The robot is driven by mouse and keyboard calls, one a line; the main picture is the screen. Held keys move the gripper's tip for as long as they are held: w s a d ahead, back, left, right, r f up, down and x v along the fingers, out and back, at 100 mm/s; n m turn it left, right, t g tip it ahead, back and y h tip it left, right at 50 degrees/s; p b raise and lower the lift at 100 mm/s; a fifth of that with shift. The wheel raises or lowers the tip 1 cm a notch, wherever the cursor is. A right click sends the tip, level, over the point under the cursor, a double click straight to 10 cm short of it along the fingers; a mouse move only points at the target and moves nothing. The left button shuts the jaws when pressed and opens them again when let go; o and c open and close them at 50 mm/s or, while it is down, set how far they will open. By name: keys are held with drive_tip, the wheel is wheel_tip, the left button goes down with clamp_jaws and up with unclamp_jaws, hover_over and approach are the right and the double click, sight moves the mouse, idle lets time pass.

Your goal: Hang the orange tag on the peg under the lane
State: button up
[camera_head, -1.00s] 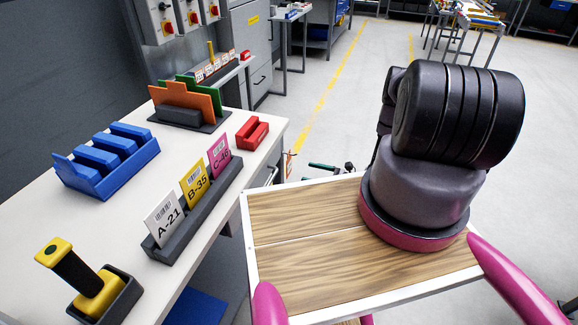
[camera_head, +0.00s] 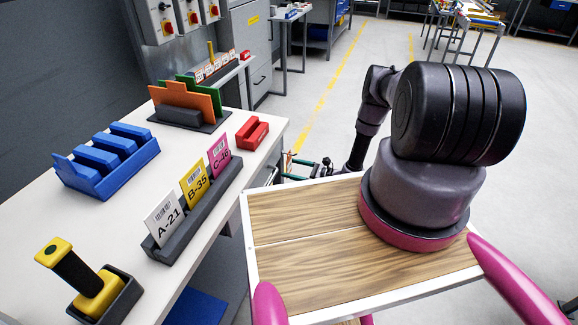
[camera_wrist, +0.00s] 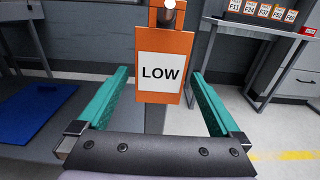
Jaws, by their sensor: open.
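The orange tag (camera_wrist: 170,45) with a white label reading LOW is upright in the wrist view. Its upper part is around a pale round peg end (camera_wrist: 169,4) at the top edge, and it appears to hang there. My gripper (camera_wrist: 160,74) is open, with one teal finger on each side of the tag and visible gaps between. In the head view my gripper (camera_head: 304,170) is small, low beyond the desk's right edge. A small orange shape beside it there is too small to make out. What is above the peg is cut off.
The white desk (camera_head: 45,218) holds a card rack (camera_head: 205,212), a blue block tray (camera_head: 108,160), a red holder (camera_head: 252,132) and a yellow-handled lever (camera_head: 75,275). A blue mat (camera_wrist: 35,108) lies low left. The floor aisle to the right is clear.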

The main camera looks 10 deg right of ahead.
drive_tip(key=c, duration=1.1)
drive_tip(key=shift+o, duration=0.2)
drive_tip(key=shift+r, duration=0.35)
drive_tip(key=shift+s+d, duration=0.1)
drive_tip(key=shift+d, duration=0.05)
drive_tip(key=shift+s+d, duration=0.35)
drive_tip(key=shift+d, duration=0.25)
drive_tip(key=shift+d+r, duration=0.1)
drive_tip(key=shift+d, duration=0.05)
drive_tip(key=shift+s+d+r, duration=0.35)
drive_tip(key=shift+s+d, duration=0.2)
drive_tip(key=shift+d, duration=0.15)
